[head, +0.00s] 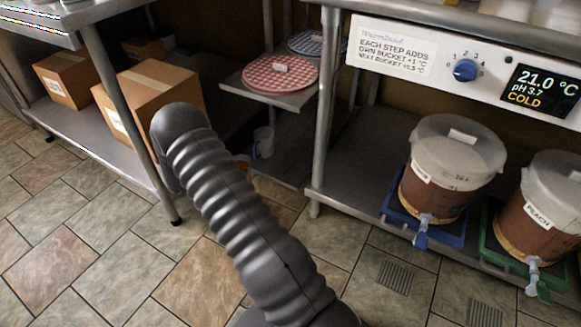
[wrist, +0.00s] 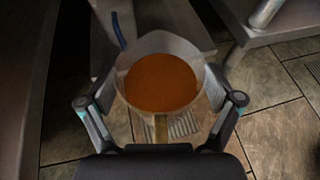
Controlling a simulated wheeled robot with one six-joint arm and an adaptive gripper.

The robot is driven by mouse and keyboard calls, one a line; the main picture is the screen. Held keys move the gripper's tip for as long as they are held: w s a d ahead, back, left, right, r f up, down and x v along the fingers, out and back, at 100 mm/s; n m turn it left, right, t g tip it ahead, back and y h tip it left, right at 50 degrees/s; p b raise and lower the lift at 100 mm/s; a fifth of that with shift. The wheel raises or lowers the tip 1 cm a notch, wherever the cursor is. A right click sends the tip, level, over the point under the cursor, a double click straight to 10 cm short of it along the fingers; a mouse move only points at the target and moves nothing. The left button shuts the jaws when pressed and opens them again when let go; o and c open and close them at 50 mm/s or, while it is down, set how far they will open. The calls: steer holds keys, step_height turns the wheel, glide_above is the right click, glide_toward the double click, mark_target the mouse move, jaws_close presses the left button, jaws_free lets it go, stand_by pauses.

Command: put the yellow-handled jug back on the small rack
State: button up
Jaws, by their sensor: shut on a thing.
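In the wrist view a pale, translucent jug (wrist: 185,46) holds orange-brown liquid. Its tan-yellow handle (wrist: 161,129) points toward my palm. My gripper (wrist: 161,85) has a finger on each side of the jug and is shut on it; the exact contact is hard to see. In the head view my arm hides the gripper and most of the jug; a small orange patch shows beside the arm. The small rack (head: 293,104) stands between the two benches. Its upper shelf holds a red-checked lid (head: 280,74) and a blue-checked lid (head: 312,42). A small jug (head: 263,142) with blue on it is low down there.
Cardboard boxes (head: 150,95) sit on the left bench's lower shelf. On the right, two lidded buckets stand on a blue tray (head: 448,238) and a green tray (head: 500,262), taps forward. A metal leg (head: 325,110) stands right of the rack. The tiled floor in front is open.

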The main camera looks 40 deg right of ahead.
mark_target(245, 157)
steer(key=d, duration=0.2)
steer(key=w+d+m+g, duration=0.1)
steer(key=d, duration=0.2)
steer(key=d+f+g, duration=0.1)
steer(key=d, duration=0.1)
steer(key=shift+w+d+m+b, duration=0.15)
steer(key=shift+w+m+b, duration=0.25)
steer(key=r+x, duration=0.1)
steer(key=x, duration=0.8)
steer(key=d+r+x, duration=0.1)
steer(key=r+x, duration=0.1)
steer(key=x, duration=0.6)
steer(key=shift+s+d+b, duration=0.15)
steer(key=shift+d+b, duration=0.25)
steer(key=shift+d, duration=0.2)
steer(key=shift+f, duration=0.1)
steer(key=o, duration=1.5)
